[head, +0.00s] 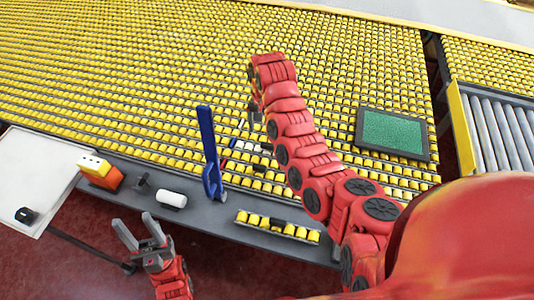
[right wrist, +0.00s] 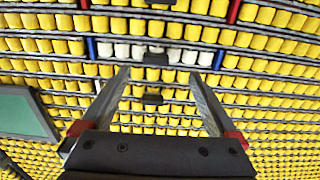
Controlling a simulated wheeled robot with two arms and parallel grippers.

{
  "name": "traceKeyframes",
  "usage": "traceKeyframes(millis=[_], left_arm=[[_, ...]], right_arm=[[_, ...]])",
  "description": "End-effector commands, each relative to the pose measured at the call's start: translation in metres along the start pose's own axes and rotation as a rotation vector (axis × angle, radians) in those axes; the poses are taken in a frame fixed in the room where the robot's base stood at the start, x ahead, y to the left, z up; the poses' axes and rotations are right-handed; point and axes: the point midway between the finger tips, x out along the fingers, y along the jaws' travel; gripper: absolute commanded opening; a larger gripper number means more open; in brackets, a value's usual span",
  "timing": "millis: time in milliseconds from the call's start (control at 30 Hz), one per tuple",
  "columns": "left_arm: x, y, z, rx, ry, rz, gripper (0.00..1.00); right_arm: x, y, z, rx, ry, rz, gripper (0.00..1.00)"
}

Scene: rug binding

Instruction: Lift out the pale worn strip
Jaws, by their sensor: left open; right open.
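The pale worn strip (right wrist: 122,51) is a row of white rollers with blue ends and a dark tab in the middle. It lies among the yellow rows in the right wrist view, and a small whitish part of it shows in the head view (head: 246,146). My right gripper (right wrist: 159,75) is open above the roller bed. Its fingertips appear just short of the strip, one to each side of the dark tab (right wrist: 155,59), with nothing between them. I cannot tell its height above the strip. My left gripper (head: 139,227) is open and empty in front of the grey ledge, away from the strip.
The grey ledge (head: 225,212) holds an orange-and-white block (head: 99,172), a white cylinder (head: 171,198), an upright blue lever (head: 208,150) and a yellow roller strip (head: 262,222). A green dark-framed panel (head: 393,131) lies on the bed at right. Metal rollers (head: 500,130) are further right.

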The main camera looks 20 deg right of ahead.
Motion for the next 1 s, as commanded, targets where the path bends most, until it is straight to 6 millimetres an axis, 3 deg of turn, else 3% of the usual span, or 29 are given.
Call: traceKeyframes(millis=[33, 133, 400, 667, 800, 1000], left_arm=[[-0.011, 0.001, 0.002, 0.0, 0.0, 0.0, 0.5], [-0.019, 0.001, 0.003, 0.0, 0.0, 0.0, 0.5], [-0.015, 0.001, 0.003, 0.0, 0.0, 0.0, 0.5], [0.006, 0.0, -0.001, 0.0, 0.0, 0.0, 0.5], [0.008, 0.0, -0.001, 0.0, 0.0, 0.0, 0.5], [0.009, -0.001, -0.002, 0.0, 0.0, 0.0, 0.5]], right_arm=[[0.015, -0.001, 0.001, -0.001, 0.001, 0.0, 0.95], [0.029, -0.001, -0.001, 0.0, 0.004, 0.0, 0.95], [0.048, 0.001, -0.001, 0.001, 0.0, 0.0, 0.95], [0.073, 0.009, -0.006, 0.001, -0.004, 0.002, 0.95], [0.09, 0.008, -0.006, -0.001, -0.003, 0.003, 0.95], [0.099, 0.007, -0.007, 0.001, 0.001, -0.002, 0.95]])
